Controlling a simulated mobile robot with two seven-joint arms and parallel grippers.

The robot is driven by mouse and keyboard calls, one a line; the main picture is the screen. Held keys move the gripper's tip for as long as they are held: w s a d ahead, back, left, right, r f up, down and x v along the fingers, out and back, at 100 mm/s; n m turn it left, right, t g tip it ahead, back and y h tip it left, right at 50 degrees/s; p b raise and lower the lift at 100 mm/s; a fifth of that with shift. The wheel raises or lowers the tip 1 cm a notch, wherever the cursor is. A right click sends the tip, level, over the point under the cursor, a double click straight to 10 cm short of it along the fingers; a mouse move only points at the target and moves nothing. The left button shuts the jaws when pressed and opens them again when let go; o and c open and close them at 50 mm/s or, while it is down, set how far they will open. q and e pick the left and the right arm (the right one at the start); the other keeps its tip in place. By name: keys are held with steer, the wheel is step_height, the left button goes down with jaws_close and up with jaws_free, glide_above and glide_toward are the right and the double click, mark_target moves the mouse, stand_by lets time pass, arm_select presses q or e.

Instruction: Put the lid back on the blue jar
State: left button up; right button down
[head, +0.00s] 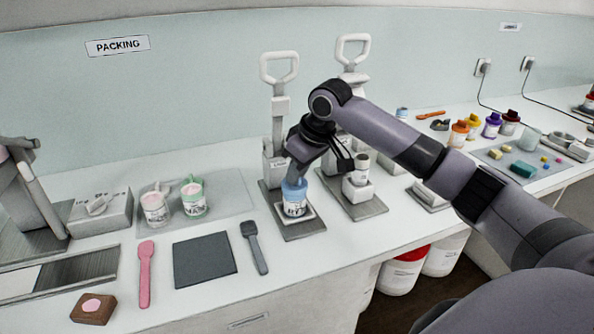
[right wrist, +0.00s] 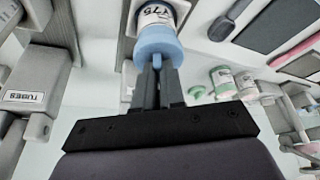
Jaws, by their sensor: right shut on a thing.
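The blue jar (head: 294,209), with a white label and dark lettering, stands upright on the plate of the front press stand. Its blue lid (head: 294,187) is at the jar's mouth; the right wrist view shows the lid (right wrist: 158,46) against the labelled jar (right wrist: 158,17). I cannot tell whether it is fully seated. My right gripper (head: 298,168) is above the jar, pointing down. Its fingers (right wrist: 157,75) are shut on the small knob of the lid. My left gripper is in neither view.
A second press stand (head: 355,208) with a white jar (head: 362,163) is close by on the right. A dark mat (head: 204,260) and a grey spatula (head: 255,248) lie in front.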

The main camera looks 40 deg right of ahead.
steer(key=shift+f, duration=0.55)
stand_by(1.0)
steer(key=c, duration=0.7)
jaws_free()
steer(key=shift+r, duration=2.3)
jaws_close()
